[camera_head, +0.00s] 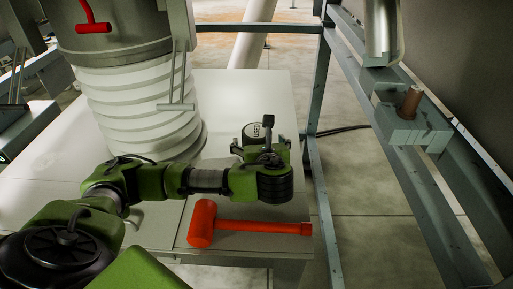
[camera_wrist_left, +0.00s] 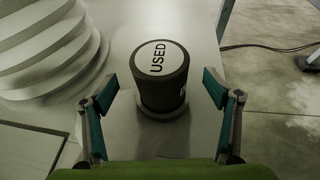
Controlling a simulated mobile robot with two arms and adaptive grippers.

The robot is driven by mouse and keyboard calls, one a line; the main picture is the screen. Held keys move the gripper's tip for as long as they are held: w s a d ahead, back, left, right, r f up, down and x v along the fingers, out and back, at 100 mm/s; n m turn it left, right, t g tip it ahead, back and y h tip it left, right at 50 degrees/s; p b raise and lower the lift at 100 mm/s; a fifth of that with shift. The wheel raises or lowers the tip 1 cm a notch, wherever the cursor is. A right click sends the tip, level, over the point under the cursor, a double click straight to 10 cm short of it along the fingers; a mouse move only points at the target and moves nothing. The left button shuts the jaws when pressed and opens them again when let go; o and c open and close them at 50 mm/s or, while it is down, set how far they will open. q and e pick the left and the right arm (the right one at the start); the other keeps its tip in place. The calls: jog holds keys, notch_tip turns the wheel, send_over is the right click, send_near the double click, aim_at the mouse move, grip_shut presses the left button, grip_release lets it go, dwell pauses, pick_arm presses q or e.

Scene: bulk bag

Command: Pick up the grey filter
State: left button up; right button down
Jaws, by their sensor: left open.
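The grey filter is a dark grey cylinder with a white top marked "USED" (camera_head: 256,132). It stands upright on the pale table (camera_head: 245,95), to the right of the white ribbed hose. In the left wrist view the filter (camera_wrist_left: 160,85) is in the middle, ahead of the fingers. My left gripper (camera_head: 262,150) is open and close to the filter on its near side. In the left wrist view its teal-padded fingers (camera_wrist_left: 153,112) stand apart, to the left and right of the filter's lower part, with gaps on both sides. My right gripper is not in view.
A red mallet (camera_head: 250,226) lies on the table in front of my left arm. The white ribbed hose (camera_head: 135,105) stands left of the filter. A grey metal frame (camera_head: 322,160) rises beyond the table's right edge. The table behind the filter is clear.

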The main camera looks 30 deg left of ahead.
pick_arm(q)
jog(key=shift+w+a, duration=0.1)
jog(key=shift+a, duration=0.05)
jog(key=p+x, duration=0.2)
jog(key=x, duration=0.3)
jog(key=shift+f+p, duration=0.2)
jog(key=shift+p, duration=0.1)
jog(key=shift+c, duration=1.2)
jog(key=c, duration=1.1)
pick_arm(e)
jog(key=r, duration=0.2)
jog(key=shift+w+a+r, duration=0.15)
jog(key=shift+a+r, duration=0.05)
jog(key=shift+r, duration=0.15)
